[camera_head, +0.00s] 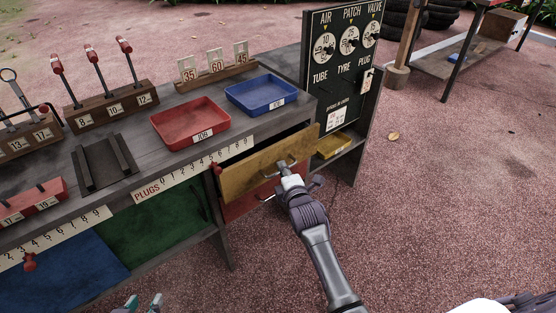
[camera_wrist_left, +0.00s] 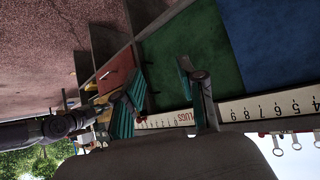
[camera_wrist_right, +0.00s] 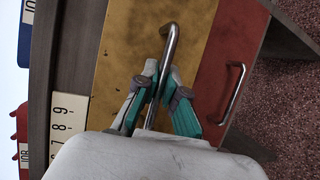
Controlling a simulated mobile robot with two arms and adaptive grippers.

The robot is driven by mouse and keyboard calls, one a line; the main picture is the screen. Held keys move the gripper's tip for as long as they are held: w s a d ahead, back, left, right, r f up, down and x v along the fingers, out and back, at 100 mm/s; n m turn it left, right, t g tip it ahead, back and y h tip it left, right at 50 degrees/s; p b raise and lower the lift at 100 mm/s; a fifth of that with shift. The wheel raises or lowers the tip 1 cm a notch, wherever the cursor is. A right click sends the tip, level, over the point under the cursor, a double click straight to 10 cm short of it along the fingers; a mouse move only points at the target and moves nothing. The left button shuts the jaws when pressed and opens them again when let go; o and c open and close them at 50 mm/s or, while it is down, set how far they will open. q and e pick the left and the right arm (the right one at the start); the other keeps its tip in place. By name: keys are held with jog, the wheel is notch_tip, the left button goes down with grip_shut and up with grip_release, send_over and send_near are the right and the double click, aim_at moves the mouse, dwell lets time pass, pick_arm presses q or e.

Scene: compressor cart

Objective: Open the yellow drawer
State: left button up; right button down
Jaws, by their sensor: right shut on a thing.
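The yellow drawer (camera_head: 245,172) is in the upper row of the cart, right of the green panel. Its front stands out from the cart, with a dark gap above its top edge, so it looks partly open. Its metal bar handle (camera_wrist_right: 171,45) is between the fingers of my right gripper (camera_wrist_right: 155,88), which is shut on it. In the head view my right gripper (camera_head: 287,170) hides part of the handle. My left gripper (camera_head: 140,303) is empty at the bottom edge, in front of the cart; in the left wrist view (camera_wrist_left: 165,95) its fingers are apart.
A red drawer (camera_wrist_right: 222,75) with its own handle is below the yellow one. A red tray (camera_head: 190,125) and a blue tray (camera_head: 262,93) stand on the cart top. A black gauge board (camera_head: 340,75) rises at the right end. Open paving (camera_head: 440,200) lies to the right.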

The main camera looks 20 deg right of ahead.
pick_arm(q)
jog(key=s+a+f+g+y+p, duration=0.2)
jog(key=s+a+g+p, duration=0.15)
jog(key=s+g, duration=0.45)
notch_tip(320, 180, down, 19)
jog(key=s+p, duration=0.3)
jog(key=p, duration=0.2)
jog(key=shift+d+p, duration=0.15)
jog(key=shift+p, duration=0.2)
pick_arm(e)
jog(key=s+d, duration=0.2)
jog(key=s, duration=0.5)
jog(key=s+d, duration=0.3)
jog(key=s, duration=0.5)
jog(key=shift+s+d, duration=0.3)
jog(key=shift+f, duration=0.1)
jog(key=c, duration=1.2)
grip_release()
jog(key=shift+c, duration=0.2)
jog(key=s+r, duration=0.2)
jog(key=s, duration=0.9)
jog(key=shift+s+a+r, duration=0.15)
jog(key=shift+s+a, duration=0.15)
jog(key=shift+s, duration=0.05)
